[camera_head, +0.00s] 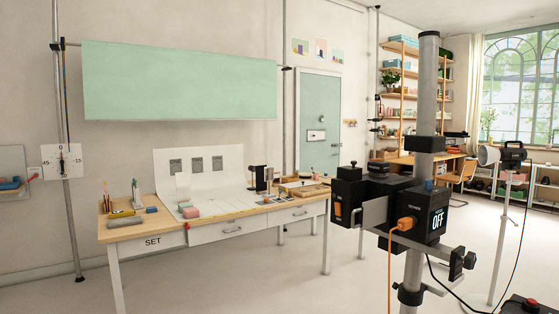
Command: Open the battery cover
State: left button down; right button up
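A black device (424,214) marked "OFF" is clamped to a grey upright pole (428,90) at the right. An orange plug and cable (406,224) come out of its front. Neither of my grippers is in view.
A wooden table (232,216) with small props and a white curved backdrop (200,168) stands left of the pole. A lamp on a stand (506,200) is at the right. A black box with a red button (525,305) is at the lower right corner. The floor (210,285) in front is clear.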

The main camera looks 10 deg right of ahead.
aim_at(348, 173)
jog(key=u, duration=0.45)
jog(key=i, duration=0.8)
jog(key=z, duration=0.4)
jog(key=i, duration=0.75)
jog(key=z, duration=0.6)
